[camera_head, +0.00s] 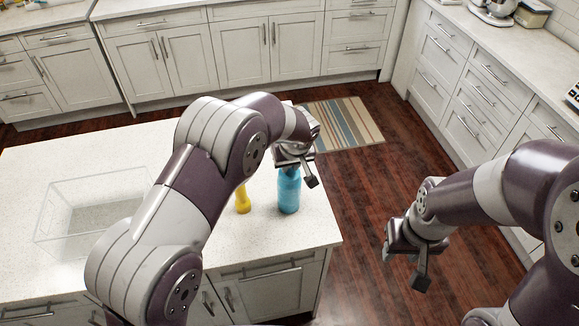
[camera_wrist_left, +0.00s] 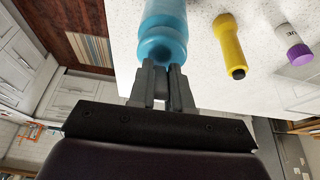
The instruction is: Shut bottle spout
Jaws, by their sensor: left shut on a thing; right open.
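A blue bottle (camera_head: 289,191) stands upright near the right end of the white counter. It also shows in the left wrist view (camera_wrist_left: 163,35), at the top centre. My left gripper (camera_head: 297,165) is at the bottle's top, with its fingers (camera_wrist_left: 163,72) close together and shut on the top part of it. The spout itself is hidden by the fingers, so I cannot tell its position. My right gripper (camera_head: 405,266) is open and empty, to the right of the counter above the wooden floor, away from the bottle.
A yellow flashlight-like object (camera_head: 242,199) stands just left of the bottle; it shows in the wrist view (camera_wrist_left: 230,45). A white tube with a purple cap (camera_wrist_left: 294,45) lies beyond it. A clear open box (camera_head: 60,238) sits on the counter's left. The counter's edge is close to the bottle's right.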

